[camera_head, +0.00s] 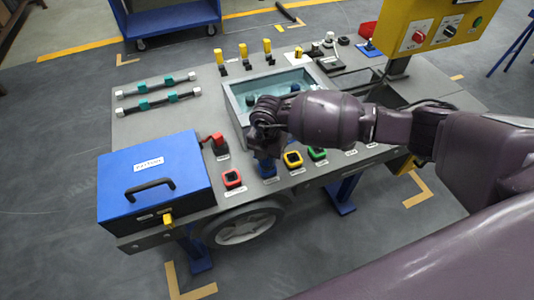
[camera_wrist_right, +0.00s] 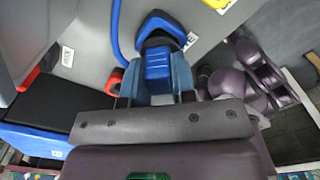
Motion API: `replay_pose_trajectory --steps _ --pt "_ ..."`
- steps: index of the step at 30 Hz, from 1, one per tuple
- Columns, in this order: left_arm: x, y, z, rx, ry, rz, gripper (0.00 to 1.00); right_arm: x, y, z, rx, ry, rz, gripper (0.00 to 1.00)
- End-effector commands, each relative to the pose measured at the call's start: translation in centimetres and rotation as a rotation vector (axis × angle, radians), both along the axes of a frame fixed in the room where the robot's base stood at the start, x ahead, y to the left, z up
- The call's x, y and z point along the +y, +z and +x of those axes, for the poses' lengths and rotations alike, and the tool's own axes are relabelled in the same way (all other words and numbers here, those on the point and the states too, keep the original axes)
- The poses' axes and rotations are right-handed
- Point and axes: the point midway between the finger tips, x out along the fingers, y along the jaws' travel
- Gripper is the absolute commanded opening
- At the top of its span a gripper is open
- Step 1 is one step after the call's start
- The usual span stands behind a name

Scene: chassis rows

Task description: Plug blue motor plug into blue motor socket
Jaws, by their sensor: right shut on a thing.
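My right gripper (camera_head: 264,146) is low over the front row of sockets in the head view. In the right wrist view its fingers (camera_wrist_right: 158,80) are shut on the blue motor plug (camera_wrist_right: 158,64). A blue cable (camera_wrist_right: 116,32) shows beside the plug. The blue motor socket (camera_wrist_right: 161,20), a blue rim around a black middle, lies directly beyond the plug's end. Plug and socket overlap in this view, and I cannot tell whether the plug is inside. In the head view the gripper hides most of this, leaving some blue (camera_head: 267,169) below it. My left gripper is not in view.
The yellow socket (camera_head: 293,160) and green socket (camera_head: 317,154) stand to the right, the red socket (camera_head: 232,179) to the left. A red plug (camera_head: 218,141) stands behind it. A grey tray (camera_head: 235,105) lies behind the gripper.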

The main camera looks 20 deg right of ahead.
Motion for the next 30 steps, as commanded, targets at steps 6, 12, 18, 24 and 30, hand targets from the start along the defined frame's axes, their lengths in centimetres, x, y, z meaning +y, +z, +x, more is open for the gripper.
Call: replay_pose_trajectory --steps 6,12,18,24,30 --pt "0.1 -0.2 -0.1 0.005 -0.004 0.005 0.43 0.0 -0.5 0.0 0.0 0.0 0.0 0.01" --pt "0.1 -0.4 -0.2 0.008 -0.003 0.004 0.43 0.0 -0.9 0.0 0.0 0.0 0.0 0.01" --pt "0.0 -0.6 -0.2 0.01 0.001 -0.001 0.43 0.0 -1.3 0.0 0.0 0.0 0.0 0.01" --pt "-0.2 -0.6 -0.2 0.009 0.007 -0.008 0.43 0.0 -1.4 0.0 -0.001 0.0 0.0 0.42" --pt "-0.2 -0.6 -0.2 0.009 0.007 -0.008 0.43 0.0 -1.4 0.0 -0.001 0.0 0.0 0.55"
